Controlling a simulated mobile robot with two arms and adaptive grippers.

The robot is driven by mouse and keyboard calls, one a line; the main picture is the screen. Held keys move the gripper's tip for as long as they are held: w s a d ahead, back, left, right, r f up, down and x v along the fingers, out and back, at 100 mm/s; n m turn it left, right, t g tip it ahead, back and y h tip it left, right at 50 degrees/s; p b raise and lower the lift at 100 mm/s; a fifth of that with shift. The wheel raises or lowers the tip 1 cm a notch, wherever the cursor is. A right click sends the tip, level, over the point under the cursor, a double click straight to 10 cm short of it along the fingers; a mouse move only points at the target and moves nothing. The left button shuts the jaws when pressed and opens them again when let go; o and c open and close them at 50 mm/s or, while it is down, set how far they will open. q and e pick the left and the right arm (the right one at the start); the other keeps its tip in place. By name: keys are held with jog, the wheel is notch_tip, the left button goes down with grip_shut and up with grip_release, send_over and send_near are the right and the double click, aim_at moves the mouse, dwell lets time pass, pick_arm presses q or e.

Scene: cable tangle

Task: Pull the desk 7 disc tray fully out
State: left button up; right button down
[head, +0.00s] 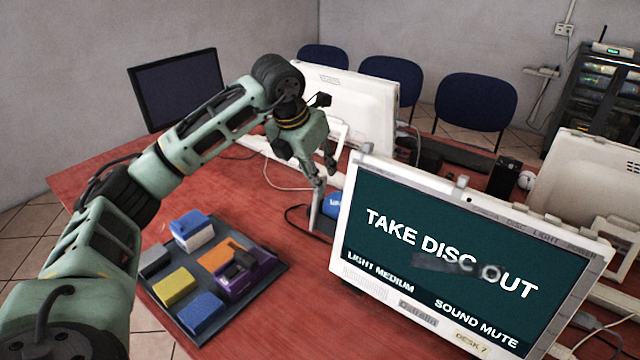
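The desk 7 monitor (467,250) is a white all-in-one on the red table, at the right front in the head view. Its screen reads "TAKE DISC OUT" and its lower label reads "DESK 7". A blue disc-like thing (332,204) with white lettering shows at its left edge, just behind the frame. I cannot tell how far a tray stands out there. My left gripper (322,196) points down beside the blue thing, its fingers apart. I cannot tell whether a finger touches it. My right gripper is out of view.
A dark tray (273,300) with coloured blocks lies left of the monitor, under my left arm. A white monitor (352,100) stands behind the gripper and a dark screen (178,88) at the back left. Cables lie between. Another white monitor (585,185) is at right.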

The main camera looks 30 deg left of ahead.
pick_arm(q)
jog(key=shift+x, duration=2.2)
jog(key=shift+c, duration=0.4)
grip_shut()
